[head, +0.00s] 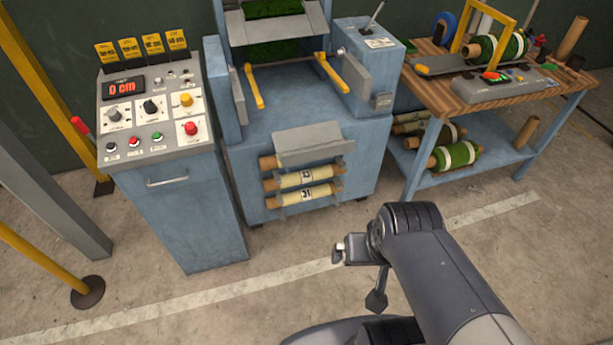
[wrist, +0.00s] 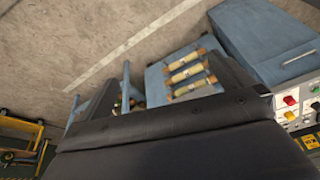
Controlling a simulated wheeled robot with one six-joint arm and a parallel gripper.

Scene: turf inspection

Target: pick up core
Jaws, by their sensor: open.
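Bare brown cardboard cores show in the head view: one stands tilted on the bench top (head: 572,36) at the far right, and another leans on the bench's lower shelf (head: 526,132). Cream rolls on brown cores (head: 303,179) lie stacked in a rack on the front of the blue machine; they also show in the wrist view (wrist: 186,72). My gripper (head: 360,272) is open and empty over the floor in front of the machine, apart from every core. A dark part of my arm fills much of the wrist view.
A blue control console (head: 170,150) stands left of the machine (head: 300,130). The wooden bench (head: 470,90) at right holds green turf rolls (head: 497,50) and a yellow frame. Yellow posts (head: 40,262) stand at left. The concrete floor between is clear.

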